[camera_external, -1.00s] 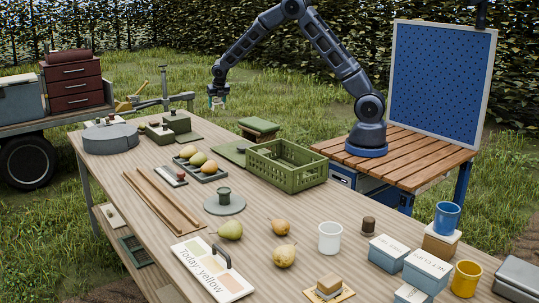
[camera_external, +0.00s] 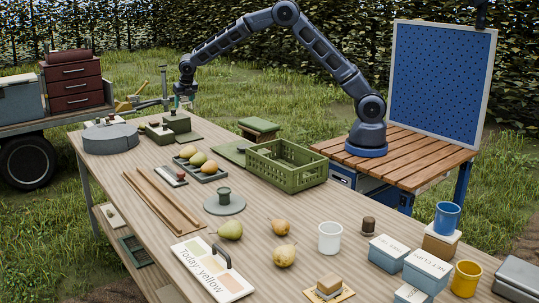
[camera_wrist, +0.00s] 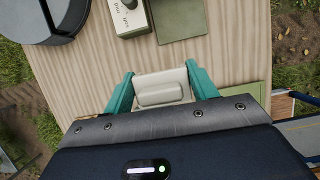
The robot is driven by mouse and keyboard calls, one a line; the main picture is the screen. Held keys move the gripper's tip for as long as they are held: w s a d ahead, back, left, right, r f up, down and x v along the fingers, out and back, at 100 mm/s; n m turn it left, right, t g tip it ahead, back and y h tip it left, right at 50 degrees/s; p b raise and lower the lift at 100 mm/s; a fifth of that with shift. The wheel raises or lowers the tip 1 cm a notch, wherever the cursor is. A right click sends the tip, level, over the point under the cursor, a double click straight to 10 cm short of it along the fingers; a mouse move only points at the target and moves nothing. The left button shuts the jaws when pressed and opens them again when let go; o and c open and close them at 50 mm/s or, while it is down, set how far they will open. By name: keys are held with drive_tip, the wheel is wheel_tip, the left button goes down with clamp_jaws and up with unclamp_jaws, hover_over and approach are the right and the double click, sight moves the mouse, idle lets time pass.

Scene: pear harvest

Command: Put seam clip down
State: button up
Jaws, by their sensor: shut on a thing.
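The seam clip seems to be the pale cream block (camera_wrist: 160,92) with a raised middle in the wrist view. My gripper (camera_wrist: 160,80) has its teal fingers shut on either side of it. In the external view my gripper (camera_external: 184,99) hangs above the far end of the table (camera_external: 150,185), and the clip is too small to make out clearly there. In the wrist view bare wood lies beyond the clip, with a flat green pad (camera_wrist: 183,18) and a box with a dark knob (camera_wrist: 130,18) farther off.
A grey rounded block (camera_external: 110,138) stands at the table's far left corner, also in the wrist view (camera_wrist: 50,18). Green boxes (camera_external: 177,122) stand near my gripper. A green crate (camera_external: 287,166), a pear tray (camera_external: 203,170) and loose pears (camera_external: 230,230) are nearer the camera.

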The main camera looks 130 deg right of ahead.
sight(180, 103)
drive_tip(key=w, duration=0.1)
drive_tip(key=w+a, duration=0.1)
drive_tip(key=shift+w, duration=0.3)
drive_tip(key=shift+w+a+f, duration=0.1)
drive_tip(key=shift+w+f, duration=0.1)
drive_tip(key=shift+f, duration=0.15)
wheel_tip(180, 103, down, 19)
drive_tip(key=shift+f, duration=0.15)
drive_tip(key=shift+f, duration=0.15)
drive_tip(key=o, duration=0.9)
drive_tip(key=shift+o, duration=0.2)
drive_tip(key=v, duration=1.2)
drive_tip(key=shift+r, duration=0.25)
